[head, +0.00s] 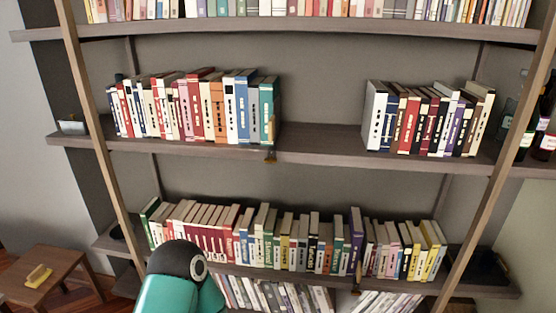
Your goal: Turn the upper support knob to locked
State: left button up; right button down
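The upper support knob (270,155) is a small brass and dark fitting on the front edge of the upper book shelf (320,151). It sits just below the right end of the left book group, left of the gap. It is too small to tell which way it is turned. A similar lower knob (357,291) shows on the front edge of the shelf below. Neither of my grippers is in view. A teal and black link of my own arm rises from the bottom edge, left of centre, and covers part of the lower shelf.
Books (190,108) fill the upper shelf's left side, and more books (425,118) stand at its right. The shelf between them is bare. Slanted wooden uprights (92,120) flank the shelves. Bottles (545,140) stand far right. A small table (50,275) holds a yellow object (38,275).

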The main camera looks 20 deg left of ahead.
aim_at(270, 160)
jog(key=i, duration=0.9)
jog(key=u, duration=0.05)
